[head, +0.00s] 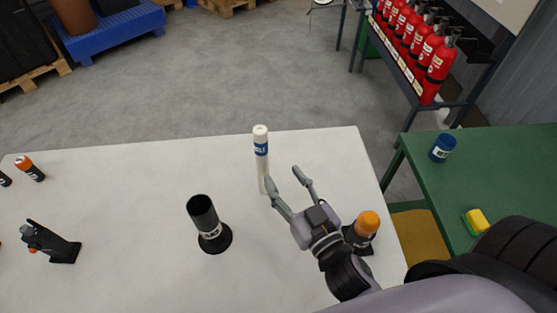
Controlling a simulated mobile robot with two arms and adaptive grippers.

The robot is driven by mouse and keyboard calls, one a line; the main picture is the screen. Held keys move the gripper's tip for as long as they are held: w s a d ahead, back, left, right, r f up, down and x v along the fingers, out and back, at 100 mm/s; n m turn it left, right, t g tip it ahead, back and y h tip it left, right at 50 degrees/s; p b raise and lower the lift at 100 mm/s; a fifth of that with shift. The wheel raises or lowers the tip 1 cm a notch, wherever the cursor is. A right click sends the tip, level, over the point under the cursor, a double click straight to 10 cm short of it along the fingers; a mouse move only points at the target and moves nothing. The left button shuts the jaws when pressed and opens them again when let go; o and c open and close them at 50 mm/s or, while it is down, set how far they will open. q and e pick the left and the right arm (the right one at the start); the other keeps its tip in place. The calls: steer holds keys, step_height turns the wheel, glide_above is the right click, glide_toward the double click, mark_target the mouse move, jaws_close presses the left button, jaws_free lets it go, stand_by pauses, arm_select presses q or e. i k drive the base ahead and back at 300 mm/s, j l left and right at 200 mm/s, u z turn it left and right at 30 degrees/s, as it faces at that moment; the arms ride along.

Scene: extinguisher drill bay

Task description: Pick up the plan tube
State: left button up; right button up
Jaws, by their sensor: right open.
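The plan tube (261,155) is a slim white tube with a white cap and a blue label band. It stands upright on the white table, near its far edge. My right gripper (285,175) is open, its two fingers spread. Its left fingertip lies at the tube's lower right side in the head view; I cannot tell whether it touches. The tube's foot is partly hard to see behind that finger. My left gripper is not in view.
A black open holder with a round base (210,232) stands left of the tube. An orange-capped object (365,225) stands just right of my right gripper. A black device (52,243) and orange-capped items (32,170) are at the left. A green table (490,190) is at right.

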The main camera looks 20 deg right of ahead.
mark_target(215, 237)
steer(key=k, duration=1)
